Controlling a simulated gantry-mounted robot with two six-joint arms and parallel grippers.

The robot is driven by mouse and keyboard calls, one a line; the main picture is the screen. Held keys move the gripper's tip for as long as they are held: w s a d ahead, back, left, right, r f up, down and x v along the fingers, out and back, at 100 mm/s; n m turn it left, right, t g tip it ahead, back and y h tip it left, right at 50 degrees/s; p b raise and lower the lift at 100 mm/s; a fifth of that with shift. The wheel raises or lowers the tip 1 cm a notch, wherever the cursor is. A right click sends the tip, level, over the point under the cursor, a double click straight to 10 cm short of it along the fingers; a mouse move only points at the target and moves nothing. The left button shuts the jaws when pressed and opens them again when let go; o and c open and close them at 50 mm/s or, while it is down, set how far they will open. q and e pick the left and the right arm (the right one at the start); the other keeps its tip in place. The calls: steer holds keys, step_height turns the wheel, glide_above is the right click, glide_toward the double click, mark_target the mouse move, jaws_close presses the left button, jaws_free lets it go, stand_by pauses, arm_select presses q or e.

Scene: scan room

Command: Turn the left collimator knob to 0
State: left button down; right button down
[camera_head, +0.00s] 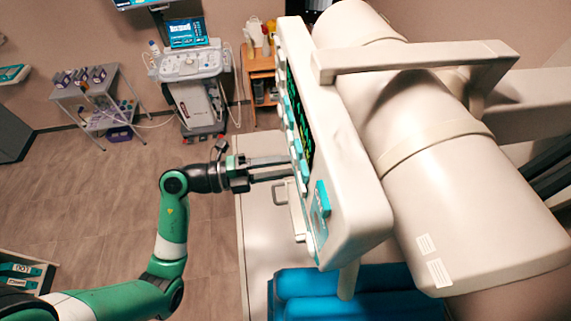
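The scanner head's control panel (335,130) is seen at a steep angle, with a dark screen with green marks (298,105) and teal parts along its left edge. I cannot make out the left collimator knob or its setting; the panel's front face is mostly turned away. My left gripper (285,169) reaches in from the left. Its fingers point right, with their tips close to the panel's front edge. Whether they touch anything, and whether they are open or shut, I cannot tell. My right gripper is not in view.
A large white cylindrical tube housing (440,170) with a handle bar (415,58) fills the right. A blue padded table (380,293) lies below. An ultrasound cart (190,75), a trolley (98,97) and a wooden shelf (262,75) stand at the back.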

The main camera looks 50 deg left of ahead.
arm_select(q)
steer(key=shift+n, duration=0.3)
steer(key=shift+c, duration=2)
jaws_free()
steer(key=shift+s+a, duration=0.1)
steer(key=b+v, duration=0.2)
steer(key=v, duration=0.9)
steer(key=shift+s, duration=0.2)
steer(key=shift+a, duration=0.1)
